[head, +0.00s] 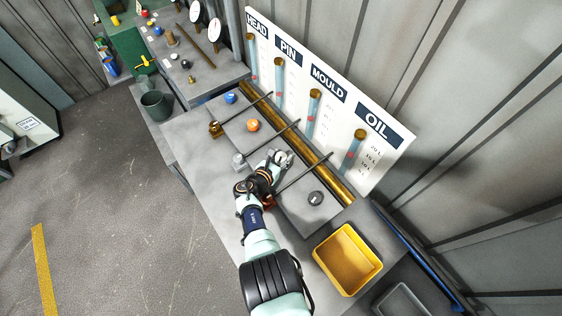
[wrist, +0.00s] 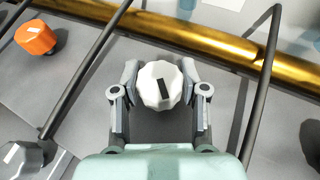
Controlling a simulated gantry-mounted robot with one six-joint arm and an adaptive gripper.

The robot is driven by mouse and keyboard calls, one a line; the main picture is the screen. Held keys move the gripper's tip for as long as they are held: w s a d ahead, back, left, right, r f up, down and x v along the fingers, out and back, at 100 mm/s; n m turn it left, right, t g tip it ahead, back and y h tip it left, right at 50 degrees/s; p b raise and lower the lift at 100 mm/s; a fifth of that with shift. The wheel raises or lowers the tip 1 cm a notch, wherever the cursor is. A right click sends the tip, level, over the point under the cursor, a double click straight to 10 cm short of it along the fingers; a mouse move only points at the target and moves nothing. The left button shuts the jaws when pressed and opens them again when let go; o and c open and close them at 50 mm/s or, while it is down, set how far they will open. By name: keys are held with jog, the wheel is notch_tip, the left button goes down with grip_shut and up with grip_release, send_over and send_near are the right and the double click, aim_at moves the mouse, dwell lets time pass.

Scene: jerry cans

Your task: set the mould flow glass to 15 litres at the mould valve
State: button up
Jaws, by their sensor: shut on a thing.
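The mould valve is a white faceted knob (wrist: 157,84) with a black pointer mark, tilted slightly from upright in the wrist view. My gripper (wrist: 160,78) is shut on it, one finger on each side. In the head view my gripper (head: 281,160) reaches over the bench to this knob, which it partly hides. The mould flow glass (head: 314,103) is a tube on the white board under the MOULD sign (head: 328,83). A small red float (head: 311,119) shows low in it. The scale figures beside it are too small to read.
A blue knob (head: 230,98) and an orange knob (head: 253,125) lie to the left, a grey knob (head: 316,198) to the right. Dark thin pipes cross the bench on both sides of my gripper. A brass pipe (wrist: 225,50) runs behind. A yellow bin (head: 347,262) stands front right.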

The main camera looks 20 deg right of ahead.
jog(key=f+m+g+h+b, duration=0.1)
jog(key=m+b, duration=0.1)
jog(key=b, duration=0.2)
jog(key=shift+w+f+g, duration=0.1)
jog(key=shift+w+g, duration=0.05)
jog(key=shift+g, duration=0.25)
jog(key=m+g+h+b, duration=0.1)
jog(key=b, duration=0.3)
jog(key=shift+m+g, duration=0.3)
jog(key=shift+g, duration=0.1)
jog(key=m+g+b, duration=0.2)
jog(key=b, duration=0.8)
jog(key=shift+g+h, duration=0.4)
jog(key=m+b, duration=0.1)
jog(key=b, duration=0.2)
jog(key=shift+g+b, duration=0.35)
jog(key=shift+g, duration=0.05)
jog(key=shift+b, duration=0.8)
jog(key=r+g+b, duration=0.1)
jog(key=b, duration=0.1)
jog(key=shift+m+b, duration=0.3)
jog(key=shift+m, duration=0.1)
jog(key=shift+r, duration=0.15)
jog(key=o, duration=1.2)
jog(key=shift+c, duration=0.2)
